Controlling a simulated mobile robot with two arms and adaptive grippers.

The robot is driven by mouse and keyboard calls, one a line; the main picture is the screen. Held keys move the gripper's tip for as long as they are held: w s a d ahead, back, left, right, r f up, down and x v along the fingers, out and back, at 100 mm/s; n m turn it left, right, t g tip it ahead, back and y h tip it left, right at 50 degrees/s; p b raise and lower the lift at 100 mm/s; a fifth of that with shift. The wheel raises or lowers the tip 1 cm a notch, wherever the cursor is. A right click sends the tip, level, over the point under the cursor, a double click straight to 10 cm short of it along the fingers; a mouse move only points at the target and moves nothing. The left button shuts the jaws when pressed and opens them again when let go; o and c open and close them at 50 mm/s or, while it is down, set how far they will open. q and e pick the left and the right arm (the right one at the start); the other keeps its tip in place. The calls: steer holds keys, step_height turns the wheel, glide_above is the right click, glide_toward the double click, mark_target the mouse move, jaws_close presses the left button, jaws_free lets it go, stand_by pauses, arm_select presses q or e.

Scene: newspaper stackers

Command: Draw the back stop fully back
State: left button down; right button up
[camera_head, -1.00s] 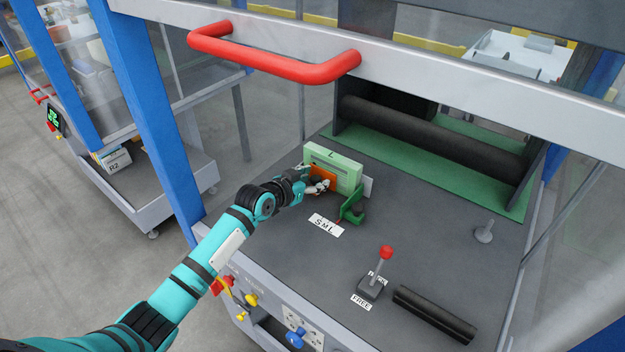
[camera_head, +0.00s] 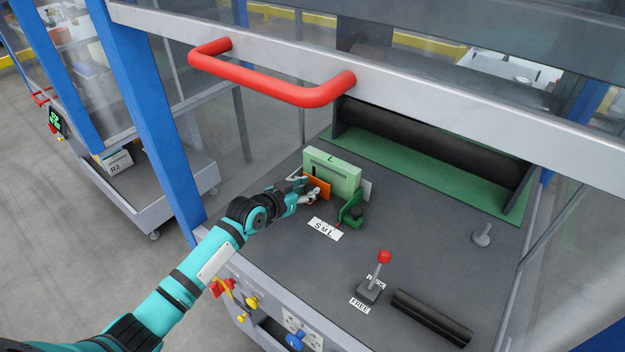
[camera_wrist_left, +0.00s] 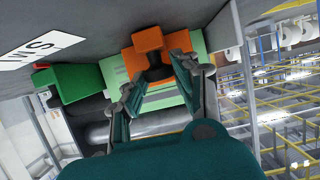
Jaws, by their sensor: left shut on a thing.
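The back stop appears to be the orange plate (camera_head: 318,190), standing in front of a pale green block marked L (camera_head: 333,172) on the dark deck. My left gripper (camera_head: 309,194) is at the plate's near side. In the left wrist view, the fingers (camera_wrist_left: 158,76) close around a dark stem on the orange piece (camera_wrist_left: 149,42), with the pale green block behind. The fingers partly hide the plate in the head view. My right gripper is not in view.
An S M L label (camera_head: 324,229) lies in front of the plate. A red-knobbed lever (camera_head: 383,257) and a black bar (camera_head: 432,317) are at the front right. A red handle (camera_head: 270,88) on a grey rail crosses above.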

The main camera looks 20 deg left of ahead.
arm_select(q)
steer(key=s+a+p, duration=0.1)
steer(key=s, duration=0.1)
steer(key=s+p, duration=0.1)
steer(key=s, duration=0.1)
steer(key=s+a, duration=0.1)
steer(key=s, duration=0.2)
steer(key=shift+a+r+p, duration=0.1)
steer(key=shift+a+p, duration=0.2)
steer(key=shift+p, duration=0.1)
steer(key=shift+f, duration=0.25)
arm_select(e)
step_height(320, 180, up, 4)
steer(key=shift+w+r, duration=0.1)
arm_select(q)
steer(key=c, duration=1.3)
jaws_free()
steer(key=shift+o, duration=1.2)
steer(key=shift+s+r, duration=0.1)
steer(key=shift+s, duration=0.05)
steer(key=shift+s+a, duration=0.1)
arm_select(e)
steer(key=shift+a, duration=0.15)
arm_select(q)
steer(key=v, duration=1.2)
steer(key=shift+r, duration=0.1)
